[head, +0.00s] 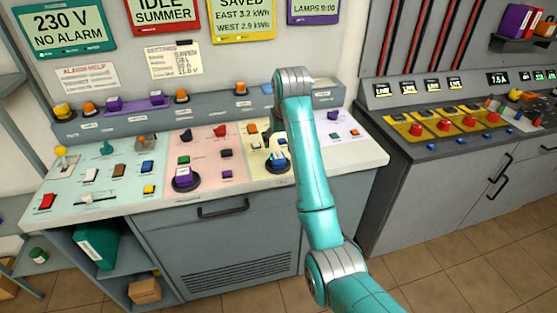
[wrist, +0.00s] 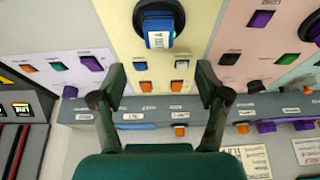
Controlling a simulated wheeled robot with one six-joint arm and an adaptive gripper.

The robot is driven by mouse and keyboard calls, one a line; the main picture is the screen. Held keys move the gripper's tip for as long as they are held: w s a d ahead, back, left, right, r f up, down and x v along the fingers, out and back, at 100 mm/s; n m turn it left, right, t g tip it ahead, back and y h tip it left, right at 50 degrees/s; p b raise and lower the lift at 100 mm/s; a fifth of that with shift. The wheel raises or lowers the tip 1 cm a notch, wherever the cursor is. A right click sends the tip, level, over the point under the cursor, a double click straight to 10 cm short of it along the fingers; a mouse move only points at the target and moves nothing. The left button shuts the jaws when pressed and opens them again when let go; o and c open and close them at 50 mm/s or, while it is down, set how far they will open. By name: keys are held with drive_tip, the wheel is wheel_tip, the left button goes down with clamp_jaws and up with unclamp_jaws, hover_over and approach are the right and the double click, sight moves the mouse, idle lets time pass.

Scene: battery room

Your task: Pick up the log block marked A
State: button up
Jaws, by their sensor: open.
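I cannot make out a block with a readable A mark in either view, so I cannot point to the log block. My gripper (wrist: 160,97) is open and empty in the wrist view, its two dark fingers wide apart. A large blue knob (wrist: 160,32) on a dark round base lies beyond the fingertips. In the head view my arm hides much of the gripper and part of the console behind it.
The raised ledge (head: 218,108) at the console's back carries orange, purple and yellow parts. Pink and mint panels (head: 120,172) with levers and buttons lie left. A second grey console (head: 400,140) stands right. Shelves below hold a green binder (head: 97,245) and a cardboard box (head: 144,291).

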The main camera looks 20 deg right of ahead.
sight(278, 155)
drive_tip(key=x, duration=1)
drive_tip(key=c, duration=1.4)
